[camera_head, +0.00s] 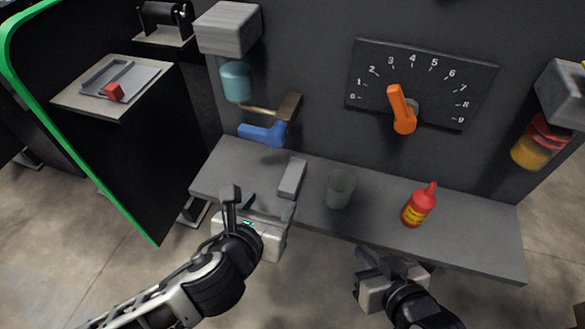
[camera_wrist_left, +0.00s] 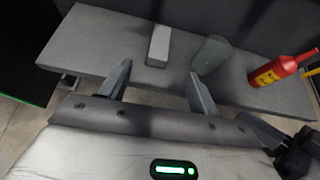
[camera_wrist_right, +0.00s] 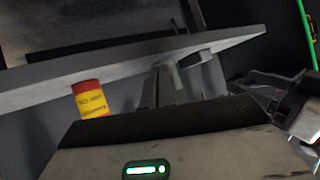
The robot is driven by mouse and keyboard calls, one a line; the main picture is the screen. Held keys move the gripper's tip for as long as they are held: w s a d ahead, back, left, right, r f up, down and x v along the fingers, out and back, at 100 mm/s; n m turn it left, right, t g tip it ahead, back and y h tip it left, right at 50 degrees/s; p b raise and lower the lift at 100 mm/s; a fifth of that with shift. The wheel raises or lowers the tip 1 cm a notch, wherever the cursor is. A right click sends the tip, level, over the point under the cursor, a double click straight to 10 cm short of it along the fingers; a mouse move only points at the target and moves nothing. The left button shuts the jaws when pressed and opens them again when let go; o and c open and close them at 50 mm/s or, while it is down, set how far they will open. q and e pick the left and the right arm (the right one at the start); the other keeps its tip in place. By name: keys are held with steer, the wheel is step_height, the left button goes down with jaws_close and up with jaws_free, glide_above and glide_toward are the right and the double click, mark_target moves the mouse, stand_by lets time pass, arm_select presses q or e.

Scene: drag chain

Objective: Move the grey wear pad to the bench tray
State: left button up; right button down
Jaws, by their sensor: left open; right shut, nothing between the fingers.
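The grey wear pad (camera_head: 291,178), a plain oblong block, lies on the grey shelf, left of a translucent cup. It also shows in the left wrist view (camera_wrist_left: 158,46), just beyond the fingertips. My left gripper (camera_head: 259,204) is open and empty at the shelf's front edge, its fingers pointing towards the pad but apart from it. My right gripper (camera_head: 388,258) is shut and empty, in front of the shelf at the right. A shallow grey tray (camera_head: 142,77), probably the bench tray, is on the dark unit at the far left, with a small red block (camera_head: 114,92) on it.
The shelf (camera_head: 460,242) also bears a translucent greenish cup (camera_head: 341,189) and a red and yellow bottle (camera_head: 419,206). Behind are a blue-handled tool (camera_head: 263,133) and a dial with an orange lever (camera_head: 402,110). A green-edged panel (camera_head: 75,150) borders the left unit.

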arm_select(q)
steer(key=b, duration=0.2)
glide_toward(292, 176)
steer(key=x, duration=0.5)
steer(key=shift+w, duration=0.2)
steer(key=b+x, duration=0.1)
steer(key=x, duration=0.3)
steer(key=shift+d+f+b, duration=0.1)
steer(key=shift+f+b, duration=0.05)
steer(key=shift+b, duration=0.15)
steer(key=shift+w+d+f, duration=0.15)
steer(key=shift+w+f, duration=0.05)
steer(key=shift+w, duration=0.2)
arm_select(e)
steer(key=shift+a+f, duration=0.1)
steer(key=shift+f, duration=0.5)
arm_select(q)
jaws_close()
arm_select(e)
steer(key=shift+f, duration=0.1)
